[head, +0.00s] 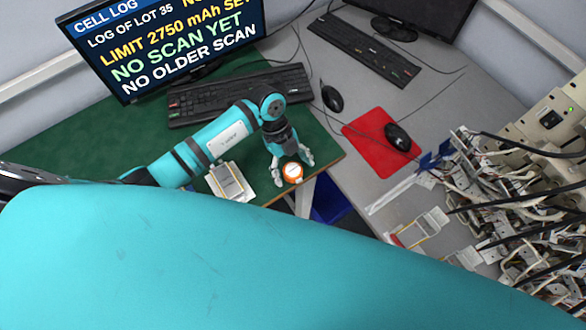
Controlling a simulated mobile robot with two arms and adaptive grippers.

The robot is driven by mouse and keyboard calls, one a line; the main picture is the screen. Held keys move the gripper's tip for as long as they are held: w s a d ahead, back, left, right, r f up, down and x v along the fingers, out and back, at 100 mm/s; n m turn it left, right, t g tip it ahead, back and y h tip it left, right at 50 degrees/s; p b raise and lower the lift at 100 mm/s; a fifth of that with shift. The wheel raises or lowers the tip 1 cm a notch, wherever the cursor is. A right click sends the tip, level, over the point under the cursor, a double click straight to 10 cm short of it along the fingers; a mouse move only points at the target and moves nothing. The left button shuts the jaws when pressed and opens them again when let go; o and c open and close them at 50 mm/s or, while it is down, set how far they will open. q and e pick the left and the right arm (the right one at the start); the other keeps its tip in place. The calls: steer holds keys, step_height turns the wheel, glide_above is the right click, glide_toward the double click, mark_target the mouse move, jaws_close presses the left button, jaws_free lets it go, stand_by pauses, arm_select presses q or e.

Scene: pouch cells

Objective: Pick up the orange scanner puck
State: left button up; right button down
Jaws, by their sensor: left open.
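My right gripper is not in view. A large teal arm link of mine fills the lower part of the view.
A pouch cell (232,182) lies on the mat left of the puck. A keyboard (240,95) and a monitor (165,40) are behind. A mouse (332,98) and a red pad (368,142) are to the right. Cabled equipment (520,190) crowds the far right.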

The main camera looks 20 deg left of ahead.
arm_select(q)
steer(key=c, duration=1.3)
